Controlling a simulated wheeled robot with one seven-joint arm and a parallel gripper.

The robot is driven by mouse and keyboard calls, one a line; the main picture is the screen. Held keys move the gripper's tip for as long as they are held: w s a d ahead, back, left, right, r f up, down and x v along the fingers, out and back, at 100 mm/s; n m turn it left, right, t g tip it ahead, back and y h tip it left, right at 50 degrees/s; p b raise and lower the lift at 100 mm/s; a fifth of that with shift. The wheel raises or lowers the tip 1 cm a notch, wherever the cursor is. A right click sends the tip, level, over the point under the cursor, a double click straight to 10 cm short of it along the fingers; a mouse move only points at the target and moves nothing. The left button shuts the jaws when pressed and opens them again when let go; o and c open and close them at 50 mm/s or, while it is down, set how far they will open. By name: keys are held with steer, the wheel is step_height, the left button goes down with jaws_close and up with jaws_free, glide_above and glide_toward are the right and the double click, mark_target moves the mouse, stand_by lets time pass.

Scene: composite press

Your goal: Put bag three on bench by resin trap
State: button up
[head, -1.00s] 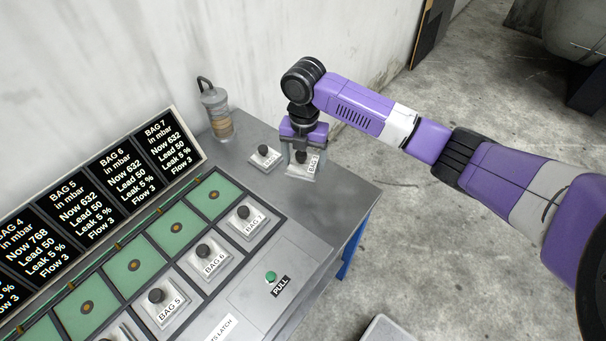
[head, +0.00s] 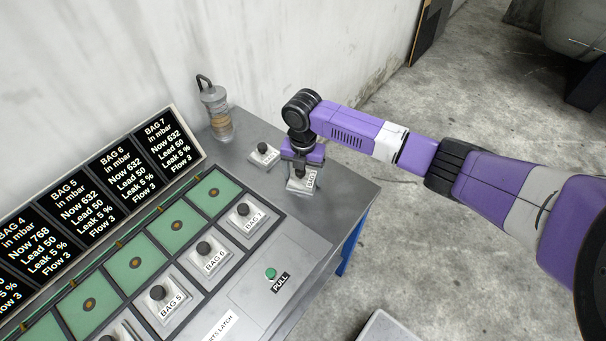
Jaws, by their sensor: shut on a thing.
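My gripper (head: 301,167) is shut on the dark knob of a pale square bag block (head: 300,185), over the bare grey bench (head: 345,192) near its right end. The block's label begins with "BAG"; its number is too small to read surely. I cannot tell whether the block touches the bench. The resin trap (head: 217,112), a clear canister with an amber band and dark hose, stands at the bench's back by the wall. A second knobbed block (head: 264,154) sits between the trap and my gripper, its label unreadable.
The console (head: 120,262) fills the bench's left, with blocks BAG 5 (head: 164,302), BAG 6 (head: 209,255) and BAG 7 (head: 246,215) in slots. A green PULL button (head: 270,273) is at front. Black readouts (head: 120,178) stand behind. Bare bench lies right of the held block.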

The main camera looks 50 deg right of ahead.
steer(key=o, duration=1.6)
step_height(320, 180, up, 12)
steer(key=shift+r+b, duration=0.1)
steer(key=shift+b, duration=0.75)
